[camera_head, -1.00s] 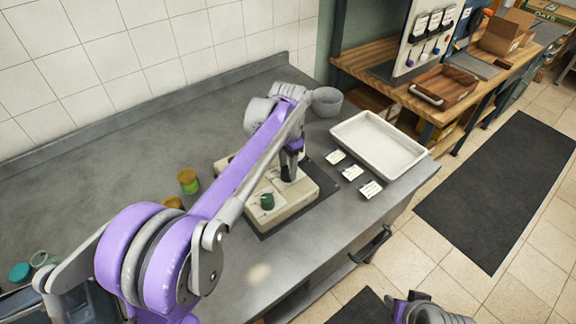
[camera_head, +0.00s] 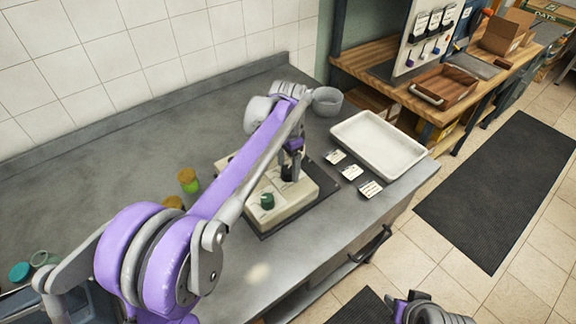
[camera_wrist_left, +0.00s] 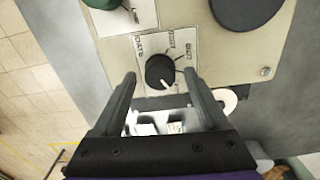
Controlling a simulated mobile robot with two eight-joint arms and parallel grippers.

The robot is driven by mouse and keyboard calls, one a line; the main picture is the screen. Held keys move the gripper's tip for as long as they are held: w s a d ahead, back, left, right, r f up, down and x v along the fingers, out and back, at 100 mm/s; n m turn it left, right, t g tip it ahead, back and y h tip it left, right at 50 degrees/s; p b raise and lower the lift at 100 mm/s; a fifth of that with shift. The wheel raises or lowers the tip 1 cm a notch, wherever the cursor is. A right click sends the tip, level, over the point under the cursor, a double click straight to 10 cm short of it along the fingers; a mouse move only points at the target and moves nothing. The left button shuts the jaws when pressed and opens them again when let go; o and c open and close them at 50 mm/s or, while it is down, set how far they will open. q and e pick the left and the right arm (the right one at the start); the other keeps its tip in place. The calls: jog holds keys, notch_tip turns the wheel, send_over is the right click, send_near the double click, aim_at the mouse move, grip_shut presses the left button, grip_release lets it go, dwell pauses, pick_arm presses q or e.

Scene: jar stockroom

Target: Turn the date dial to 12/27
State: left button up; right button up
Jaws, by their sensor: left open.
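The date dial, a round black knob with a white pointer line (camera_wrist_left: 160,72), sits on a pale label plate with several printed marks. The print is too small to read. In the wrist view the pointer tilts down and slightly right. My left gripper (camera_wrist_left: 158,82) is open, its two fingers to either side of the dial with gaps showing. In the head view my left gripper (camera_head: 289,172) points down over the beige device (camera_head: 292,207), and the dial is mostly hidden by it. A green knob (camera_head: 267,201) stands on the same device. My right gripper is not clearly seen.
A grey bowl (camera_head: 327,102) stands behind. The back of the counter is clear.

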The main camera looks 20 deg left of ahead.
aim_at(288, 169)
pick_arm(q)
notch_tip(288, 169, up, 11)
jog(key=shift+f+p, duration=0.2)
jog(key=shift+p, duration=0.2)
